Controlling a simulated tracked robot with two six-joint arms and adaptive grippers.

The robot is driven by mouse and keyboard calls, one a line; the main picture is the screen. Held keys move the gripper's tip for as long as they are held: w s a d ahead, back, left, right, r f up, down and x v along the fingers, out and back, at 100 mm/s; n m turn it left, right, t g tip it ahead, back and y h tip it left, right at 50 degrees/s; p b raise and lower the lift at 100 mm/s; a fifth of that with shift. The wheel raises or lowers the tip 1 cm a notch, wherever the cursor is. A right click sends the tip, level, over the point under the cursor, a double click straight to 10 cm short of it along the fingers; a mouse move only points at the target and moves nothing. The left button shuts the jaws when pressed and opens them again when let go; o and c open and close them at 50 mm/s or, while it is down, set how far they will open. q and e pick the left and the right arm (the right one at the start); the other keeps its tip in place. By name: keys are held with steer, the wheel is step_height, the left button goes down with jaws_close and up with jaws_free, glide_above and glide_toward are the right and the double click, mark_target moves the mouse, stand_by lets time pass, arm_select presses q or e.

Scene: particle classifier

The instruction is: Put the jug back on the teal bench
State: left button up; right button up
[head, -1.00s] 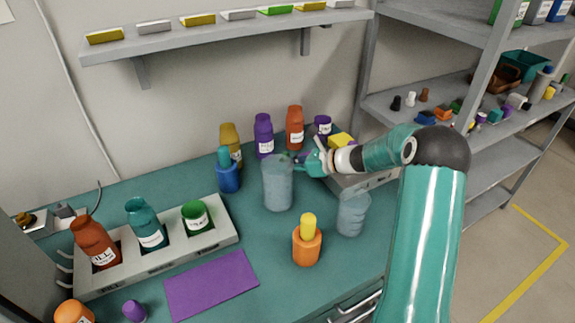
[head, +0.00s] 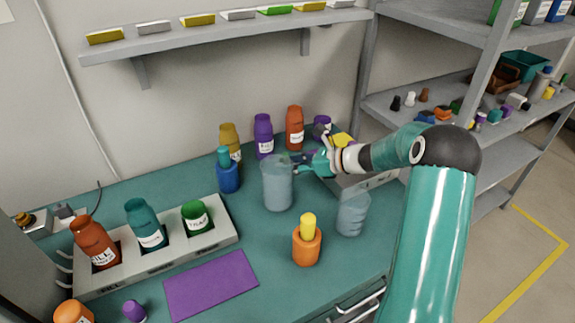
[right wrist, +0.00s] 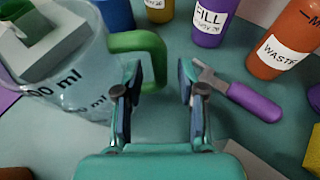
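The clear jug (head: 277,186) stands upright on the teal bench (head: 215,285), near its middle. In the right wrist view the jug (right wrist: 75,75) fills the upper left, with volume marks and a green handle (right wrist: 153,50). My right gripper (head: 303,165) is just right of the jug, on its handle side. In the right wrist view the gripper (right wrist: 160,85) is open, its fingers well apart. The handle's outer part lies just beyond the fingertips, nearer the left finger, and is not clamped. My left gripper is not in view.
A clear beaker (head: 352,214) and an orange bottle with a yellow top (head: 307,245) stand in front. A blue bottle (head: 228,176) is left of the jug. Several bottles stand behind. A purple-handled tool (right wrist: 255,102) lies by the right finger. A bottle rack (head: 175,258) stands left.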

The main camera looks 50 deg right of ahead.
steer(key=v, duration=1)
